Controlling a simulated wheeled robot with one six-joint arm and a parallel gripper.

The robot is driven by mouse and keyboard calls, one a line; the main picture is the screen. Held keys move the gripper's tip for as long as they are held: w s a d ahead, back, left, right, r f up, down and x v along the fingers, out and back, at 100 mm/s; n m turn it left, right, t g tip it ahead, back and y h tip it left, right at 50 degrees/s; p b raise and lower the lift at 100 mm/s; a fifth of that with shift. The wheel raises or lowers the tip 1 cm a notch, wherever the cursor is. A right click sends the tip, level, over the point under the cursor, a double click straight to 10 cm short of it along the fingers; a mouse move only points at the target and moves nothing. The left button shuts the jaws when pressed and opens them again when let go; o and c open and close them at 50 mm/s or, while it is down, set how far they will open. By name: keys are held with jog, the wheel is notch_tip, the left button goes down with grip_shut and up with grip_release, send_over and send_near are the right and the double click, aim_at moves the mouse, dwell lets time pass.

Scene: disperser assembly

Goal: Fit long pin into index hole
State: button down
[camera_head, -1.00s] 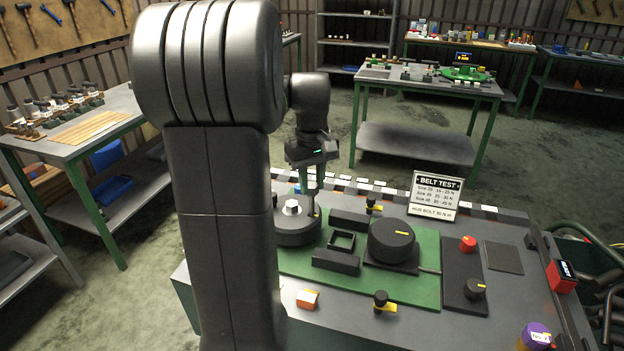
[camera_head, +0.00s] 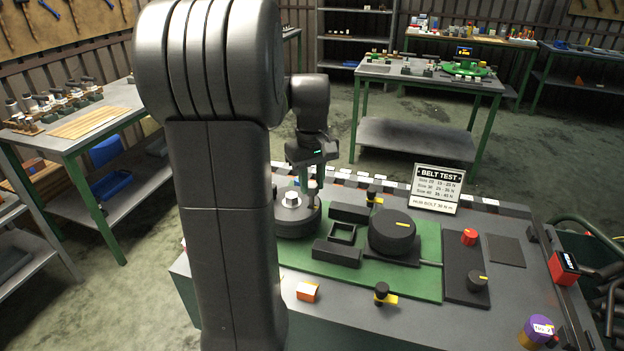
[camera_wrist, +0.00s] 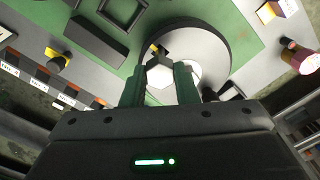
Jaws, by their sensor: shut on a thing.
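My gripper (camera_head: 312,187) is above the right side of a dark round disc (camera_head: 297,224), its green fingers pointing down. The fingers also show in the wrist view (camera_wrist: 161,88), with a small gap between them. They are shut on what seems to be the long pin (camera_head: 313,207), a thin dark piece under the fingertips. Most of it is hidden, and I cannot tell whether its lower end touches the disc. A white hex hub (camera_head: 291,198) stands on the disc, left of the fingers; it shows behind them in the wrist view (camera_wrist: 160,73). I cannot make out the index hole.
A green mat (camera_head: 415,268) holds dark blocks, a square frame (camera_head: 342,234) and a large black dial (camera_head: 392,231). Black knobs with yellow tabs stand near the back (camera_head: 374,192) and front (camera_head: 382,292). A BELT TEST sign (camera_head: 436,188) stands at the back edge.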

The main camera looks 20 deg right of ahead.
aim_at(312, 201)
jog(key=shift+f+b, duration=1.2)
jog(key=shift+f, duration=0.8)
jog(key=c, duration=1.1)
grip_release()
jog(key=shift+o, duration=0.2)
notch_tip(312, 201, up, 14)
jog(key=shift+f, duration=0.1)
notch_tip(312, 201, down, 14)
jog(key=shift+r, duration=0.35)
